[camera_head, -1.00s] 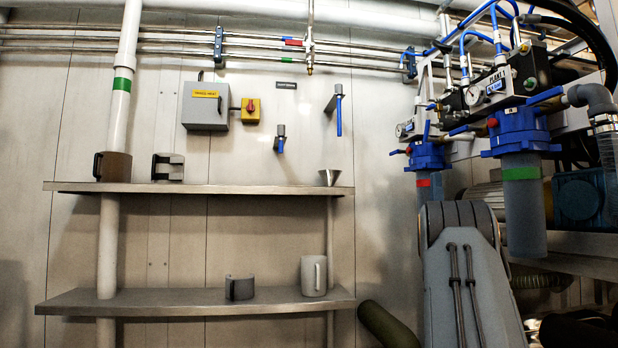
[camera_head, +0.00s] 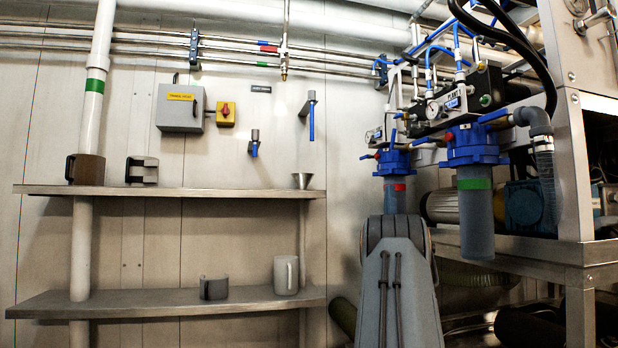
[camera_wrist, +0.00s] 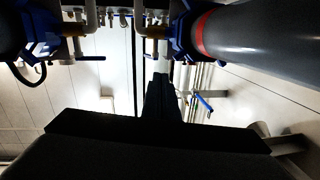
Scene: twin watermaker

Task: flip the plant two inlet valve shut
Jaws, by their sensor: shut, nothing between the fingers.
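Two blue-headed filter housings hang on the right in the head view. The near one (camera_head: 476,190) has a green band, and the block above it carries a "PLANT 1" label. The far one (camera_head: 396,178) has a red band. Blue lever handles stick out around both heads, one at the near housing (camera_head: 493,116) and one at the far housing (camera_head: 370,156). I cannot tell which lever is the plant two inlet valve. In the wrist view, my gripper (camera_wrist: 162,84) is shut and empty, below the blue heads, with the red-banded housing (camera_wrist: 250,40) at upper right.
A metal frame (camera_head: 570,150) with a lower shelf stands at the right. Two wall shelves (camera_head: 170,191) with mugs and a funnel are at the left. Wall valves with blue handles (camera_head: 311,120) hang beside a yellow-and-red switch (camera_head: 226,114). Hoses and pipes crowd the right.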

